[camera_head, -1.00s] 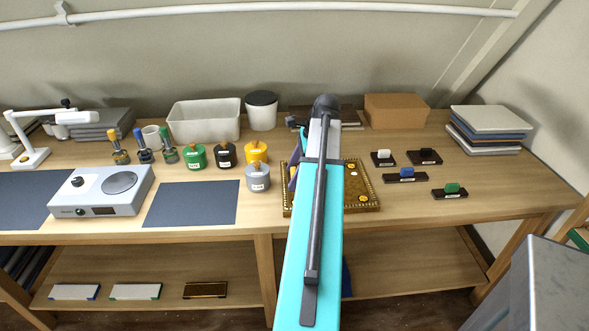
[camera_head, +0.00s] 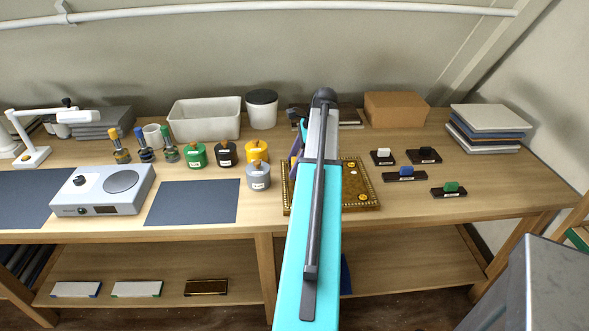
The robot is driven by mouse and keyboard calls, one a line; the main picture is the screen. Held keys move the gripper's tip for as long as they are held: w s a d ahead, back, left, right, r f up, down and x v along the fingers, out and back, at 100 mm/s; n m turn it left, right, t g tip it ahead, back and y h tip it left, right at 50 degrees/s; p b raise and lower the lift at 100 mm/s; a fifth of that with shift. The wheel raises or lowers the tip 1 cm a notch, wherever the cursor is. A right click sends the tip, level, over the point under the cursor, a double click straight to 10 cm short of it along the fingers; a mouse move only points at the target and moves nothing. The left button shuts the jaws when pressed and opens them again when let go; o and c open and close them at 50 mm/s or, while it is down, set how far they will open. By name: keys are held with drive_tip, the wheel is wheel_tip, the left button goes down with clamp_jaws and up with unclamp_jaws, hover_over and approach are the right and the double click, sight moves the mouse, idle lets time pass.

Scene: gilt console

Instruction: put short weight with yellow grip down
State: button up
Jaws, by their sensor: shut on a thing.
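My gripper (camera_head: 296,156) is mostly hidden behind my own cyan arm; only a purple part shows at the arm's left edge, above the ornate gilt tray (camera_head: 365,202). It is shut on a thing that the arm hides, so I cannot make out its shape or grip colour. No short weight with a yellow grip shows clearly. Dark blocks with coloured grips stand right of the tray: white (camera_head: 382,158), black (camera_head: 425,157), blue (camera_head: 405,175) and green (camera_head: 449,191). The height of the gripper above the tray cannot be told.
Squat jars in green (camera_head: 196,156), black (camera_head: 226,155), yellow (camera_head: 256,152) and grey (camera_head: 258,177) stand close to the tray's left. A dark mat (camera_head: 192,203) and a scale (camera_head: 102,190) lie further left. Bare wood is free at front right.

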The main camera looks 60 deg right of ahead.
drive_tip(key=shift+w+d, duration=0.3)
drive_tip(key=shift+d, duration=0.2)
drive_tip(key=shift+s+a+f+p, duration=0.15)
drive_tip(key=shift+f+p, duration=0.3)
drive_tip(key=shift+f, duration=1.35)
drive_tip(key=shift+f, duration=0.1)
drive_tip(key=o, duration=1.1)
drive_tip(key=shift+o, duration=0.2)
drive_tip(key=b+v, duration=0.2)
drive_tip(key=v, duration=1)
drive_tip(key=shift+r, duration=0.2)
